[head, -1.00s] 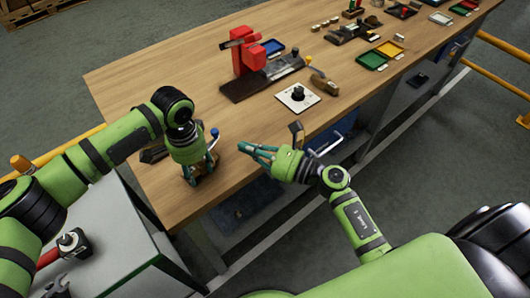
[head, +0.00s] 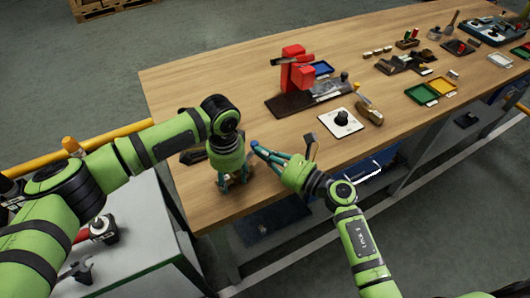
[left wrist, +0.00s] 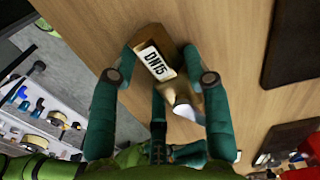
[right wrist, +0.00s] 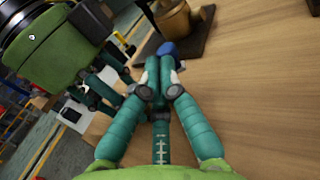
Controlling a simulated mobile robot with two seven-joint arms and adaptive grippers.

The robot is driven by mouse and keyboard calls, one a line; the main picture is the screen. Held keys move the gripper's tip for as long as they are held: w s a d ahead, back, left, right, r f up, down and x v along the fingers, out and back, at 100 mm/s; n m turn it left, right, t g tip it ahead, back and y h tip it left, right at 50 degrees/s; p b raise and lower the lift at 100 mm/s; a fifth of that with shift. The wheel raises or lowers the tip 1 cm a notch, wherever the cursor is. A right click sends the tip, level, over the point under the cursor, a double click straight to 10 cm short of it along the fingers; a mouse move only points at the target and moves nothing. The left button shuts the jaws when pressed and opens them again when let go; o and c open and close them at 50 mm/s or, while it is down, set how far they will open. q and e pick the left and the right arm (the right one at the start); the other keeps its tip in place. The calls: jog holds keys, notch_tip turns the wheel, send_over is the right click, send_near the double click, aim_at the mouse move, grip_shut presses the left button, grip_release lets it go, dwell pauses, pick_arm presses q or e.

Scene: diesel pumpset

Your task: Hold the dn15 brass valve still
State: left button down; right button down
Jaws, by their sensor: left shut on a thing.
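The DN15 valve (left wrist: 172,40) shows in the left wrist view as a brown brass body with a white "DN15" label and a pale metal part below it. My left gripper (head: 234,186) is shut on it near the table's front-left corner; its fingers lie on both sides of the body (left wrist: 160,68). In the head view the fingers mostly hide the valve. My right gripper (head: 262,150) has its fingers together. Its tips are at a blue end piece (right wrist: 168,48); I cannot tell whether they grip it.
A brass item (right wrist: 174,20) stands on a dark plate beyond my grippers. A red fixture (head: 296,72) on a dark base, a white plate with a black knob (head: 342,119) and several trays lie farther right. A grey cabinet (head: 130,240) with tools stands at the left.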

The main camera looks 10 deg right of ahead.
aim_at(257, 142)
jog(key=shift+w+n+g+y, duration=0.3)
jog(key=shift+n+g+y, duration=0.2)
jog(key=shift+g, duration=0.1)
jog(key=w+n+g+y, duration=0.1)
jog(key=g, duration=0.1)
jog(key=w+a+n+g+y, duration=0.1)
jog(key=n+g, duration=0.1)
jog(key=shift+w+y, duration=0.2)
jog(key=shift+y, duration=0.2)
jog(key=shift+w+a+n+g, duration=0.3)
jog(key=shift+w+a+g, duration=0.1)
jog(key=shift+w+a, duration=0.6)
jog(key=shift+x, duration=1.4)
jog(key=shift+s+a, duration=0.1)
jog(key=shift+a, duration=0.05)
jog(key=v, duration=1.2)
pick_arm(q)
jog(key=shift+c, duration=2.4)
grip_release()
